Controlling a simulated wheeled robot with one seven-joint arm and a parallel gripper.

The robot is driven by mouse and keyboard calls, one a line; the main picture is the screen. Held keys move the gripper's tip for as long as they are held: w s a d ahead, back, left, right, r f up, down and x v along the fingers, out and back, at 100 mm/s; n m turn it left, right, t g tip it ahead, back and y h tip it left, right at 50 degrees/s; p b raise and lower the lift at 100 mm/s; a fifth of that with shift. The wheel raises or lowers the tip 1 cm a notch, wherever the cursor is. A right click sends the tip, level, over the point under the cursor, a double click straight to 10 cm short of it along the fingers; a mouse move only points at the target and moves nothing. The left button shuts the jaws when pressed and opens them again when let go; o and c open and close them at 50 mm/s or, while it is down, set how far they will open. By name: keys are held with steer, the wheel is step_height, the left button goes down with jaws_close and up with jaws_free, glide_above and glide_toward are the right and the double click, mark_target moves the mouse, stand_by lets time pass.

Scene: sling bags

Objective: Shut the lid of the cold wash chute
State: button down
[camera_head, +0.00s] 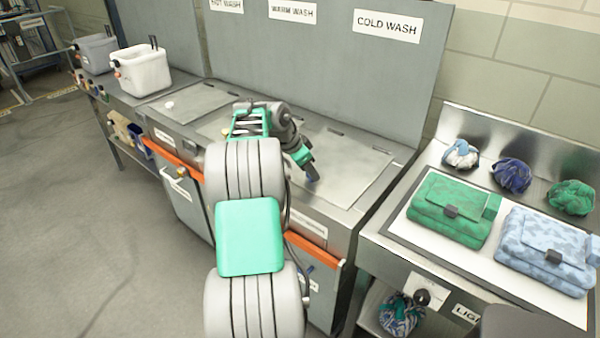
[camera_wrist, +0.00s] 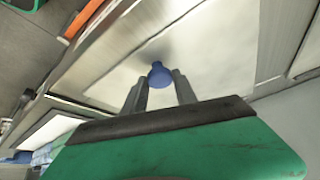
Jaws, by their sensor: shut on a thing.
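The cold wash chute lid (camera_head: 350,172) is a pale grey panel in the counter below the COLD WASH sign (camera_head: 388,26). It looks flat, level with the counter; I cannot tell whether a small gap remains at its front edge. Its blue knob (camera_wrist: 159,75) shows in the wrist view between the fingertips. My gripper (camera_wrist: 160,90) is shut on this knob, above the front part of the lid. In the head view my gripper (camera_head: 312,178) reaches down at the lid's front, and the knob is mostly hidden by the fingers.
A hot wash lid (camera_head: 190,102) with a white knob lies to the left. A side table at the right holds a green bag (camera_head: 450,208), a light blue bag (camera_head: 545,248) and several cloth bundles. White (camera_head: 143,72) and grey (camera_head: 96,55) bins stand at the far left.

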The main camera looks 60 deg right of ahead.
steer(key=shift+f, duration=0.2)
steer(key=shift+a+f, duration=0.1)
steer(key=c, duration=1.2)
jaws_free()
steer(key=shift+o, duration=1)
steer(key=v, duration=0.7)
steer(key=shift+w+r, duration=0.2)
steer(key=shift+r, duration=0.15)
steer(key=shift+a, duration=0.15)
